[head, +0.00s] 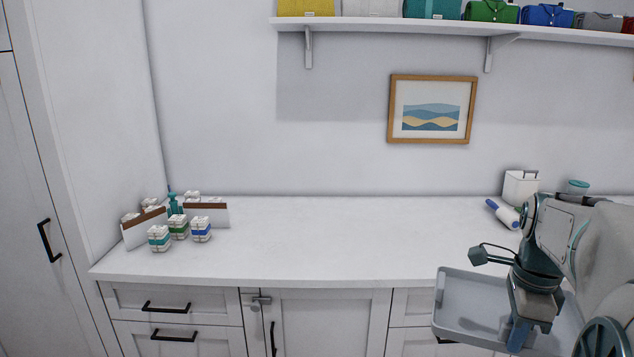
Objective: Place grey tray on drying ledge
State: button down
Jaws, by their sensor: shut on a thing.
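The grey tray (456,300) is at the lower right, a shallow rectangle with a raised rim. My gripper (520,334) reaches over it from the right and is shut on it. The gripper and wrist hide part of the tray, and its lower edge runs near the frame bottom. The tray is in front of the white countertop's front edge, over the cabinet fronts. No surface is marked as the drying ledge; the long white countertop (330,235) and a wall shelf (400,27) are the flat surfaces in view.
Small striped bottles (159,238) and white dividers with brown tops (205,215) stand at the countertop's left end. A lint roller (505,215), a white container (520,187) and a teal-lidded jar (577,188) stand at its right. The middle is clear.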

aim_at(481, 328)
jog(key=shift+w+f+n, duration=0.1)
jog(key=shift+f+n, duration=0.2)
jog(key=w+f+n, duration=0.1)
jog(key=f, duration=0.1)
jog(key=w+a+f+n, duration=0.1)
jog(key=w+f+n, duration=0.1)
jog(key=w+a+f+n, duration=0.1)
jog(key=w+f, duration=0.1)
jog(key=shift+w+a+n, duration=0.1)
jog(key=shift+a+n, duration=0.1)
jog(key=shift+n, duration=0.1)
jog(key=w+a+f+n, duration=0.3)
jog(key=a+f+n, duration=0.4)
jog(key=f, duration=0.4)
jog(key=w+a+f+n+p, duration=0.1)
jog(key=w+a+f+n, duration=0.2)
jog(key=a+f+n, duration=0.5)
notch_tip(481, 328, down, 3)
jog(key=shift+w+n, duration=0.4)
jog(key=shift+n, duration=0.8)
jog(key=shift+d, duration=0.1)
